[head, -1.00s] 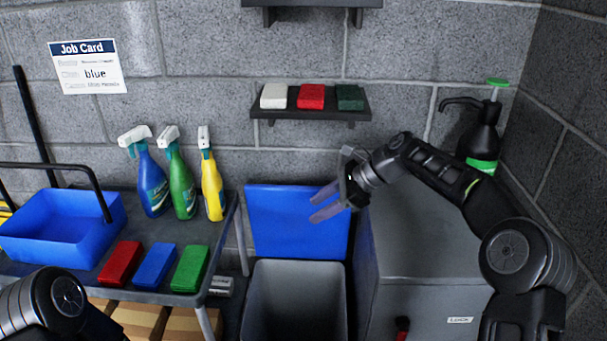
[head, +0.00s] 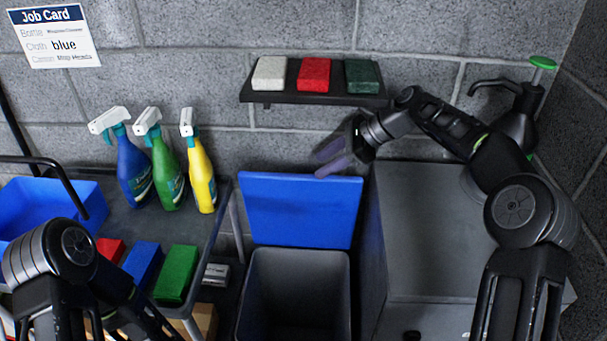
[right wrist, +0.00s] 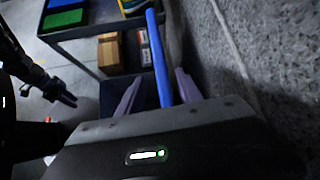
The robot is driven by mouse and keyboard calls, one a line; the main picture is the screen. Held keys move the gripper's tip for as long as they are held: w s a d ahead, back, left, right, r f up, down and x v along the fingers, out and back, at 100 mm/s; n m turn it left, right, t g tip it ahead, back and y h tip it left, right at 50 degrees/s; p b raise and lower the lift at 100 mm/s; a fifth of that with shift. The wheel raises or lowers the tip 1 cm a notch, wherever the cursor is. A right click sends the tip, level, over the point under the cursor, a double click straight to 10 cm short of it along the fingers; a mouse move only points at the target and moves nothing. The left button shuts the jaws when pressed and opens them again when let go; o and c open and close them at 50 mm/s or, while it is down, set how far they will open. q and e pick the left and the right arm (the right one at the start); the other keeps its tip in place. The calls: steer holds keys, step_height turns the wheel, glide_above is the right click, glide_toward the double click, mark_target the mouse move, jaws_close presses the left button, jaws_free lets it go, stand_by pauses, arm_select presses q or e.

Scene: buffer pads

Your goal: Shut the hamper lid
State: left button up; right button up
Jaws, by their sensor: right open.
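The hamper (head: 243,300) is a grey bin in the middle of the head view. Its blue lid (head: 300,212) stands upright at the back, so the hamper is open. My right gripper (head: 326,162) is open and empty at the lid's top edge, near its right side. In the right wrist view the lid shows edge-on as a blue strip (right wrist: 160,60) between the two spread fingers; I cannot tell whether they touch it. My left gripper (right wrist: 64,94) shows small and dim in the right wrist view, its jaw opening unclear; the head view shows only its arm.
A grey cabinet (head: 435,245) stands right of the hamper. A cart (head: 95,180) on the left carries spray bottles, coloured pads and a blue caddy (head: 92,197). A wall shelf (head: 320,99) with three pads hangs above the lid. A black pump bottle (head: 520,120) stands at the right.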

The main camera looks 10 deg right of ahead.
mark_target(304, 176)
steer(key=shift+p+x, duration=0.4)
steer(key=shift+x, duration=3.55)
jaws_close()
